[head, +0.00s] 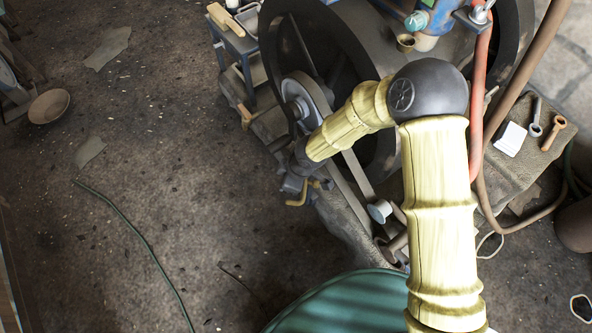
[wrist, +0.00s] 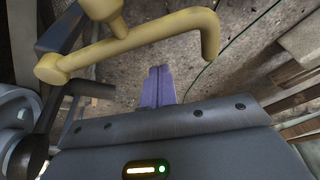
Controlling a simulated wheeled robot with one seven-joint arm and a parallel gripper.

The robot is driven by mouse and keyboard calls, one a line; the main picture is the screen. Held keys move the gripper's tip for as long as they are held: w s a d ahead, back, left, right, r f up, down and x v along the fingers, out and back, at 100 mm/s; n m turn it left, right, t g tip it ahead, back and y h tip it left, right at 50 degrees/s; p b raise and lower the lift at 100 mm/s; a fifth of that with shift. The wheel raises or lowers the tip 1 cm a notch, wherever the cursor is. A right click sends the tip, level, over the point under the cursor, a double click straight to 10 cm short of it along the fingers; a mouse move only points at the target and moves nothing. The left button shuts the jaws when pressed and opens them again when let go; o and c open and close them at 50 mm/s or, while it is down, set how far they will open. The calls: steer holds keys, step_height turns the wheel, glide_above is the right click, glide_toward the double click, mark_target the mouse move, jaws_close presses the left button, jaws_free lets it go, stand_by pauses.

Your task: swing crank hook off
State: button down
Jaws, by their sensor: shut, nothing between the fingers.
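A yellow crank hook (wrist: 150,40) crosses the upper part of the wrist view, with its bent end hanging down at the right. It also shows as a small yellow piece (head: 297,200) beside my gripper in the head view. My gripper's purple fingers (wrist: 159,75) are shut together with nothing between them. They sit below the hook's bar in the wrist picture, apart from its bent end. I cannot tell whether they touch the bar. In the head view my arm and wrist hide part of the crank area.
A large dark flywheel (head: 287,50) and a belt (head: 357,178) stand close to my arm. A stone block (head: 515,175) with wrenches is at the right. A green ribbed drum (head: 335,305) is in front. The floor at the left is mostly open, with a thin green hose (head: 140,240).

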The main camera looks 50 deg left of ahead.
steer(key=p+v, duration=0.3)
steer(key=v, duration=0.7)
steer(key=shift+a, duration=0.15)
steer(key=shift+w, duration=0.1)
